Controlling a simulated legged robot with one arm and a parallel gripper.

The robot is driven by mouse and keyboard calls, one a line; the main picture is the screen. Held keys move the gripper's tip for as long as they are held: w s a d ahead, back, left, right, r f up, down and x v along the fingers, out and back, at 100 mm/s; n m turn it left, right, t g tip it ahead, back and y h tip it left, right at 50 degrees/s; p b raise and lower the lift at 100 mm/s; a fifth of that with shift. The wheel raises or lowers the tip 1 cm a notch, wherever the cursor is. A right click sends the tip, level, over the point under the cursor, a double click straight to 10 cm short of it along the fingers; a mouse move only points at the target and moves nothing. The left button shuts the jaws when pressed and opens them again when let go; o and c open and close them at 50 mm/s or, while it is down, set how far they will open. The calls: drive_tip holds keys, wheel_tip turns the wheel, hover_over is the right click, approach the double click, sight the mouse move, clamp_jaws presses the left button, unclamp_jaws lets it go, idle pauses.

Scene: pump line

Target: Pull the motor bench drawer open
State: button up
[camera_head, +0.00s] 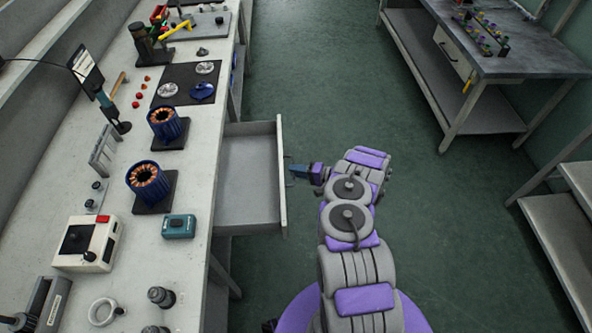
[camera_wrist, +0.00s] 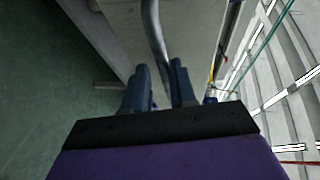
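The motor bench drawer (camera_head: 248,180) is pulled well out from the left workbench, and its grey inside looks empty. Its pale front panel (camera_head: 281,175) faces the aisle. My gripper (camera_head: 299,171) is at the outer side of this front, level with the drawer handle (camera_head: 290,172). In the wrist view the grey handle bar (camera_wrist: 154,35) runs down between the two dark blue fingers of my gripper (camera_wrist: 162,82). The fingers are close together with the bar between them; their exact contact is partly hidden.
The workbench top (camera_head: 200,220) carries two blue motor stators (camera_head: 167,124), a teal box (camera_head: 179,226) and a white box with a red button (camera_head: 87,243). Another table (camera_head: 495,60) stands at the far right, with shelving (camera_head: 560,215) nearer. The green floor between is clear.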

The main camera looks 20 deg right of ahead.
drive_tip(key=shift+o, duration=1.4)
drive_tip(key=shift+w+a+r, duration=0.15)
drive_tip(key=shift+a, duration=0.6)
drive_tip(key=p+v, duration=0.3)
drive_tip(key=v, duration=1.4)
drive_tip(key=shift+a, duration=0.15)
drive_tip(key=shift+r, duration=0.15)
